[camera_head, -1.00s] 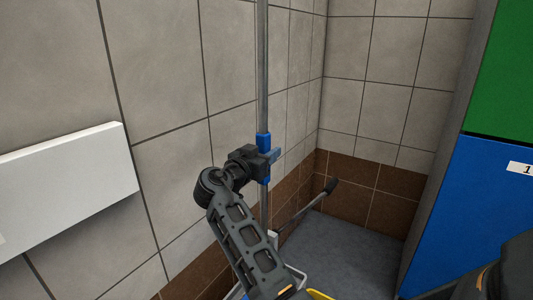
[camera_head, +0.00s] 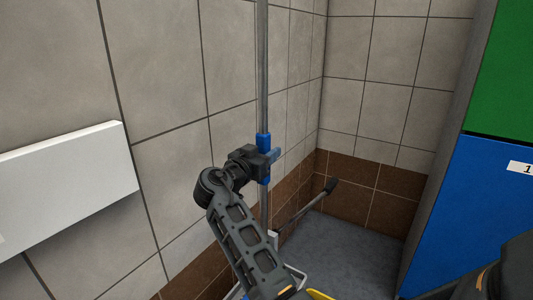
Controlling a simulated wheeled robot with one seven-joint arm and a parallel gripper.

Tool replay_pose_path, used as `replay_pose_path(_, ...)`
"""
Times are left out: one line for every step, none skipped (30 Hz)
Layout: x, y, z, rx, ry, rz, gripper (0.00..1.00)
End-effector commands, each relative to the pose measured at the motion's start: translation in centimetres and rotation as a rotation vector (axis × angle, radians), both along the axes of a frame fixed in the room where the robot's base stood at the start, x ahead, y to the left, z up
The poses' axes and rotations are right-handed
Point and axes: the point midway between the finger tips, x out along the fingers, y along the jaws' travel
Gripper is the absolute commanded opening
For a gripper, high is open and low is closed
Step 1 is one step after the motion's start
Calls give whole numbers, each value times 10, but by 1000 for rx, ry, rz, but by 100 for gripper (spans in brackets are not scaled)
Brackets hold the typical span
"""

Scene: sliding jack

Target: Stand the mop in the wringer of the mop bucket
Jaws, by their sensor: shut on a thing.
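The mop shows as an upright grey pole (camera_head: 263,70) with a blue collar (camera_head: 264,142). My gripper (camera_head: 272,157) is shut on the pole at the blue collar. The mop's lower end is hidden behind my arm, so I cannot tell whether it is in the wringer. Of the mop bucket, a small yellow edge (camera_head: 319,295) shows at the bottom of the picture. A wringer lever (camera_head: 305,206) with a dark grip slants up to the right of the pole. The wringer itself is mostly hidden by my arm.
A tiled wall (camera_head: 160,70) stands close behind and to the left of the pole. A white panel (camera_head: 70,185) juts out at the left. Blue and green lockers (camera_head: 480,200) stand at the right. Grey floor (camera_head: 350,250) is free between lever and lockers.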

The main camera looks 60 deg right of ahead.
Motion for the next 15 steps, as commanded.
replay_pose_path(0, 0, 1, -2, -2, 0, 0)
replay_pose_path(0, 0, 0, -2, -2, 0, 0)
replay_pose_path(0, 0, 0, -2, -2, 0, 0)
replay_pose_path(0, 0, 0, -2, -2, 0, 0)
replay_pose_path(0, 0, 0, -2, -2, 0, 0)
replay_pose_path(0, 0, -1, -2, -2, 0, 0)
replay_pose_path(0, 0, -1, -2, -2, 0, 0)
replay_pose_path(0, 0, -1, -2, -2, 0, 0)
replay_pose_path(0, 0, -2, -2, -2, 0, 0)
replay_pose_path(0, 0, -2, -2, -2, 0, 0)
replay_pose_path(0, 0, -2, -2, -2, 0, 0)
replay_pose_path(0, 0, -2, -2, -2, 0, 0)
replay_pose_path(0, 0, -3, -2, -2, 0, 0)
replay_pose_path(0, 0, -3, -2, -2, 0, 0)
replay_pose_path(0, 0, -3, -2, -2, 0, 0)
